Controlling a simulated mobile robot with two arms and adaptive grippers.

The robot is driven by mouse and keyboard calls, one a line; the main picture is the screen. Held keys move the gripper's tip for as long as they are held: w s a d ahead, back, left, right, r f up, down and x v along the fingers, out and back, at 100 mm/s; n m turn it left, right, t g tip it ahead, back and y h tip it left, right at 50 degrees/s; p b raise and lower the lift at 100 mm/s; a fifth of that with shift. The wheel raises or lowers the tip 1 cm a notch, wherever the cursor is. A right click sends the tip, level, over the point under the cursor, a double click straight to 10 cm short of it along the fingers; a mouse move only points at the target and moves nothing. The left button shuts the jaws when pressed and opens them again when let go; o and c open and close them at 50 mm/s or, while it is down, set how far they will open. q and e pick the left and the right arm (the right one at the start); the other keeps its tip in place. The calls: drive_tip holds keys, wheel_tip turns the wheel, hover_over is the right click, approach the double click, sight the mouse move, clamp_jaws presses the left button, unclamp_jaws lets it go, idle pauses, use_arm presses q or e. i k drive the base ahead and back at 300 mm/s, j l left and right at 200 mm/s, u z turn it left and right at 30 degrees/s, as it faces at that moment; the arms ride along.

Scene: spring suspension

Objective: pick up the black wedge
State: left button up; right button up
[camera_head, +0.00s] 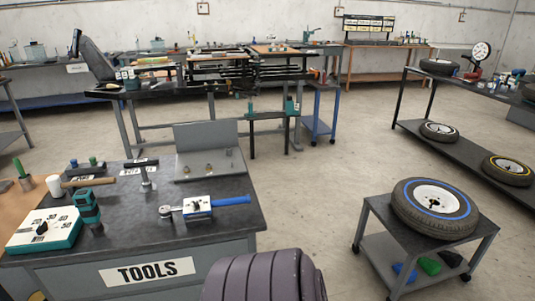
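A small black object (451,258), which looks like the black wedge, lies on the lower shelf of the small wheeled cart (374,211) at the lower right of the head view. It lies at the right end of a row, beside a green piece (430,266) and a blue piece (404,272). The cart's top and the wheel on it are above these pieces. The black one is small and dark, so its exact shape is hard to tell. Neither of my grippers is in view.
A wheel with a blue ring (432,207) lies on the cart's top. A tool table (205,262) stands at the left. A dark ribbed shape (262,277) fills the bottom middle. Floor (335,185) between table and cart is clear. A tyre rack (465,165) stands behind right.

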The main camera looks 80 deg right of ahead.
sight(454, 260)
drive_tip(key=z, duration=4.3)
drive_tip(key=i+l+z, duration=0.3)
drive_tip(key=i+l, duration=0.15)
drive_tip(key=i, duration=0.25)
drive_tip(key=i+l+z, duration=0.35)
drive_tip(key=i, duration=0.4)
drive_tip(key=i+z, duration=0.3)
drive_tip(key=i, duration=0.5)
drive_tip(key=i+l+u, duration=0.1)
drive_tip(key=i+u, duration=0.35)
drive_tip(key=i+l+u, duration=0.3)
drive_tip(key=i+u, duration=0.15)
drive_tip(key=i, duration=0.15)
